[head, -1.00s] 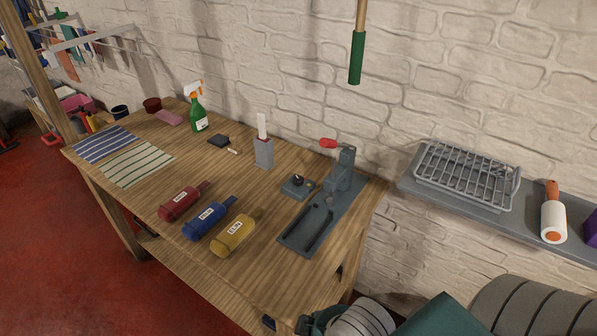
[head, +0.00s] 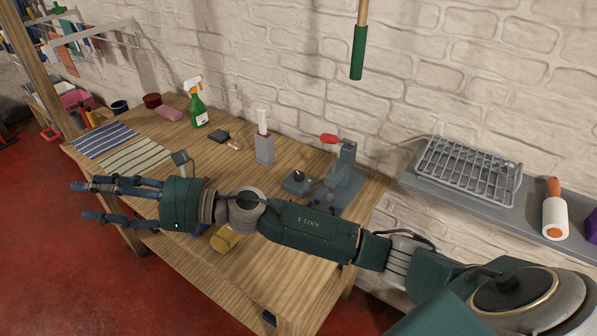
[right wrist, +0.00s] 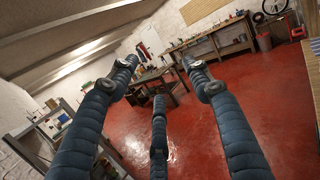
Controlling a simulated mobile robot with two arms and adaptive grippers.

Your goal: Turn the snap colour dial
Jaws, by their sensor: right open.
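A small grey box with a dark knob (head: 298,182), which looks like the snap colour dial, sits on the wooden bench (head: 300,275). It stands just left of a grey press with a red-tipped lever (head: 329,139). The knob's setting is too small to read. My right gripper (head: 88,201) is open and empty, out past the bench's left front side and well left of the dial. My right forearm crosses in front of the dial. The right wrist view shows the spread fingers (right wrist: 158,80) with nothing between them. My left gripper is not in view.
My arm hides the red and blue bottles and part of the yellow bottle (head: 226,239). A grey holder (head: 264,150), green spray bottle (head: 195,105) and striped cloths (head: 135,157) lie farther back. A green-handled tool (head: 357,55) hangs above. A wire rack (head: 468,170) stands right.

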